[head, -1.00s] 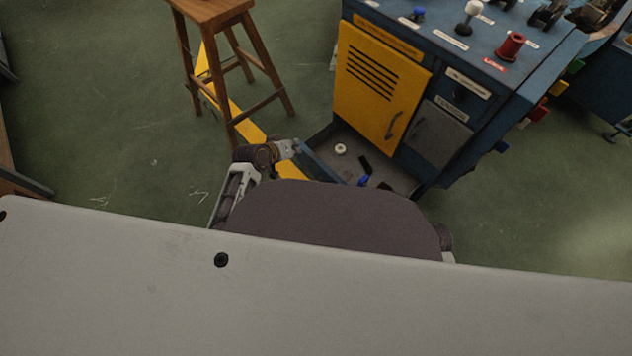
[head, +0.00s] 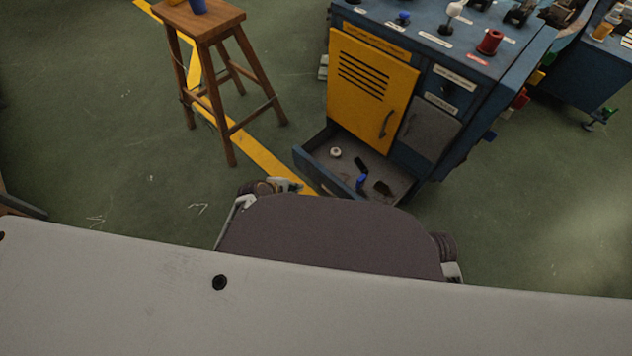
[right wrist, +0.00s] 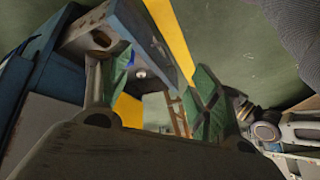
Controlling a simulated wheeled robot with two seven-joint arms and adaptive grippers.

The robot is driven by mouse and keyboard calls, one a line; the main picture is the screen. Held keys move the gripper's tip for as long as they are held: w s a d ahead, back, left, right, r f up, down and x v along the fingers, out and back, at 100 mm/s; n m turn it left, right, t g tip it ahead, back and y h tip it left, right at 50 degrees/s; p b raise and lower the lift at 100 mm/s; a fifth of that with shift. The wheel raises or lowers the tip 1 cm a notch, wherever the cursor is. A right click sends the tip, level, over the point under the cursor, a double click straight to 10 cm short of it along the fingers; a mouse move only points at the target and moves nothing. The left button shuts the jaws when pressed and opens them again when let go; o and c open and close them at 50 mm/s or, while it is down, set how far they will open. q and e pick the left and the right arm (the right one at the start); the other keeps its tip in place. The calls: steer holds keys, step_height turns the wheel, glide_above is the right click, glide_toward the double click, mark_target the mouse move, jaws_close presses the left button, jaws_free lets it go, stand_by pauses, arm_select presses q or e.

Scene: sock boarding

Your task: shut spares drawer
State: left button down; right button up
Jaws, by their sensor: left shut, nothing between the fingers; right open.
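The spares drawer (head: 315,164) is the low drawer under the yellow door of the blue cabinet (head: 440,160), and it stands open. Inside lie a white ring, a blue piece and dark pieces. My own body hides part of its front. In the right wrist view the drawer's blue front (right wrist: 145,35) shows beyond the fingers. My left gripper (head: 290,185) is shut and empty, just in front of the drawer's left front corner, seemingly apart from it. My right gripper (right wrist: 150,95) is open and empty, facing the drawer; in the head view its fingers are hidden.
A wooden stool (head: 215,30) with a blue item on top stands left of the cabinet. A yellow floor line (head: 255,150) runs between them. The yellow door (head: 370,90) and grey door (head: 428,130) are shut.

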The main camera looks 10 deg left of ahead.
arm_select(q)
steer(key=shift+s+d+f+n, duration=0.1)
steer(key=shift+f+n, duration=0.05)
steer(key=shift+n, duration=2.9)
steer(key=shift+s+d+f+n, duration=0.1)
steer(key=shift+f+n, duration=0.05)
steer(key=shift+n, duration=2.9)
arm_select(e)
steer(key=shift+s+d+f+g, duration=0.1)
steer(key=shift+s+f+g, duration=0.1)
steer(key=shift+s, duration=0.35)
steer(key=shift+s+d+f+g, duration=0.1)
steer(key=shift+s+f+g, duration=0.1)
steer(key=shift+s, duration=0.3)
arm_select(q)
steer(key=b, duration=0.9)
glide_toward(322, 178)
steer(key=shift+x, duration=2.25)
arm_select(e)
step_height(322, 178, down, 12)
steer(key=a+t+y, duration=0.1)
steer(key=a+t, duration=0.1)
steer(key=shift+w+a+m+y, duration=0.3)
steer(key=shift+w+m, duration=0.1)
steer(key=shift+w, duration=0.05)
arm_select(q)
steer(key=shift+p, duration=0.35)
arm_select(e)
steer(key=shift+d, duration=0.1)
